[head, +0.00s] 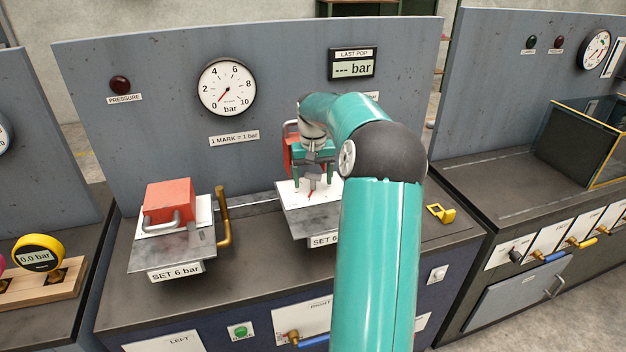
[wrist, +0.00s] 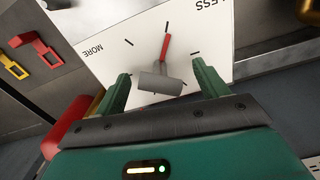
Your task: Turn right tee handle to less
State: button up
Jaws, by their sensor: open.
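The right tee handle (wrist: 160,82) is a grey cylindrical bar above a white dial plate (wrist: 105,60) marked MORE and LESS. Its red pointer (wrist: 165,45) points at a tick between the two words. In the head view the right dial plate (head: 290,192) lies on the right stand, partly hidden by my arm. My gripper (wrist: 161,72) is open, with one green finger on each side of the tee bar and gaps showing at both sides. In the head view my gripper (head: 314,172) points down over the plate. I cannot tell its exact height over the bar.
The left stand has a red block (head: 170,200), a brass pipe (head: 223,215) and a SET 6 bar label (head: 175,271). A pressure gauge (head: 227,87) and a display (head: 352,64) reading "--- bar" are on the back panel. A yellow latch (head: 441,213) lies to the right.

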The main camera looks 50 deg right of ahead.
jog(key=shift+f, duration=0.4)
jog(key=c, duration=0.9)
jog(key=shift+n, duration=0.5)
jog(key=o, duration=0.9)
jog(key=shift+r, duration=0.1)
